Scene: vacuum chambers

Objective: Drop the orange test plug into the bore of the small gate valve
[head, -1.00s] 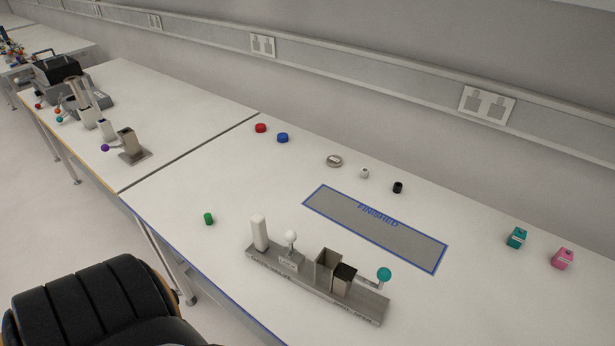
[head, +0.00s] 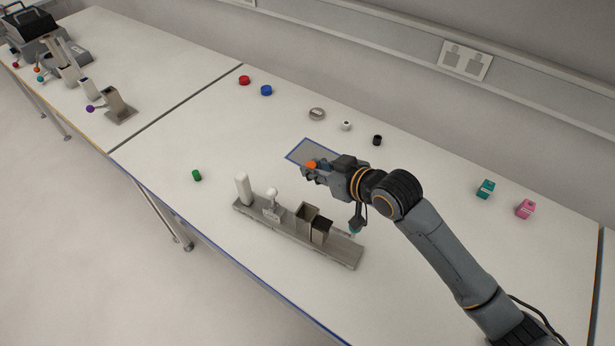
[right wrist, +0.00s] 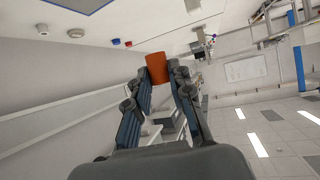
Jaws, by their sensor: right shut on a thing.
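The orange test plug (head: 311,164) is held in my right gripper (head: 314,172), above the bench over the grey marked area. It also shows between the fingertips in the right wrist view (right wrist: 158,67). A metal rail (head: 340,250) on the bench carries a white post (head: 243,189), a labelled block with a white ball knob (head: 272,195), and two open-topped square metal housings, one taller (head: 304,219) and one darker (head: 321,231). I cannot read which part is the small gate valve. The plug is apart from the rail. My left gripper is out of view.
The grey marked area (head: 302,152) is partly hidden by my right arm. A green cap (head: 196,175), red cap (head: 244,80), blue cap (head: 266,90), metal ring (head: 317,114), black cap (head: 377,140), teal block (head: 485,189) and pink block (head: 525,208) lie around.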

